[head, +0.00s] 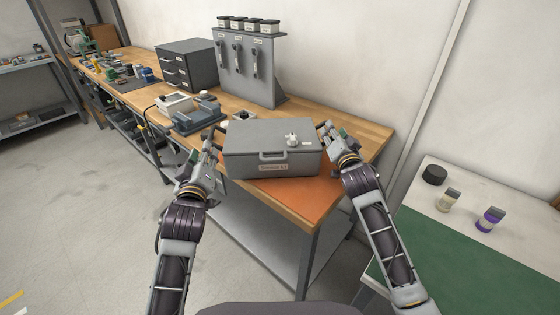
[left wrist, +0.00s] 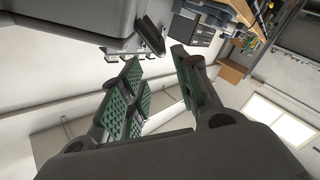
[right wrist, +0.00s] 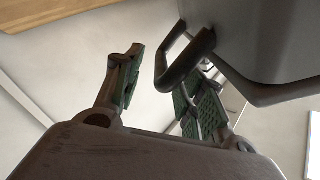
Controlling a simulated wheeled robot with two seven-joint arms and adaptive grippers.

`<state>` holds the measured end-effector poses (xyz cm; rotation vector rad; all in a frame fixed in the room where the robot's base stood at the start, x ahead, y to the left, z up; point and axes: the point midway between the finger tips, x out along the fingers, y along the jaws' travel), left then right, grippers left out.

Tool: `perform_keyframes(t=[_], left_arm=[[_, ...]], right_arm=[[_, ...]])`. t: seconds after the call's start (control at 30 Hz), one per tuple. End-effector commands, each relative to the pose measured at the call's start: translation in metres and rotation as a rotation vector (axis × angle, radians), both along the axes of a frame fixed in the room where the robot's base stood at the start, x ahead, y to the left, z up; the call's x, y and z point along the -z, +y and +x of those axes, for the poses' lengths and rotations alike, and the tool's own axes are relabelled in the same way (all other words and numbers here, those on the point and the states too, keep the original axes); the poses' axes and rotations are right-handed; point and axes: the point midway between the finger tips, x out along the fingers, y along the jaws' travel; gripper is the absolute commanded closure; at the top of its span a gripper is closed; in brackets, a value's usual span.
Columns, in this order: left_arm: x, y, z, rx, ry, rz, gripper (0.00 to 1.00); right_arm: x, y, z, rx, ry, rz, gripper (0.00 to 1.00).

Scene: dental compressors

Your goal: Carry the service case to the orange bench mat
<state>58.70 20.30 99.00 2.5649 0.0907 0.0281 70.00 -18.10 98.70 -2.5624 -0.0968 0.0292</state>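The service case (head: 250,158) is a grey lidded box with a front handle and label. It is upright over the orange bench mat (head: 300,199), which shows in front of it; it looks set down there, its underside hidden. My left gripper (head: 212,142) is at the case's left side. In the left wrist view its green-padded fingers (left wrist: 160,65) are apart, near a side bracket of the case (left wrist: 75,15). My right gripper (head: 328,130) is at the right side. In the right wrist view its fingers (right wrist: 160,85) are apart, with the dark side handle (right wrist: 188,58) between or just beyond them.
A grey device (head: 200,118) stands on the wooden bench left of the case. A tool rack (head: 245,70) and drawer cabinet (head: 187,65) stand behind. At right, another table has a green mat (head: 465,255) and small jars (head: 490,219). The bench's right corner is clear.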

Motion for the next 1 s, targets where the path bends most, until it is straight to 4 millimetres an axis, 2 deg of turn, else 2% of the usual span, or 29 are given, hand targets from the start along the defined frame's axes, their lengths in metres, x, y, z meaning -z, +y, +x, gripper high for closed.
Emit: perform_keyframes(t=[1.0], left_arm=[[0.000,0.000,0.000,0.000,0.000,0.000,0.68]], right_arm=[[0.001,-0.007,-0.087,0.000,0.001,0.000,0.60]])
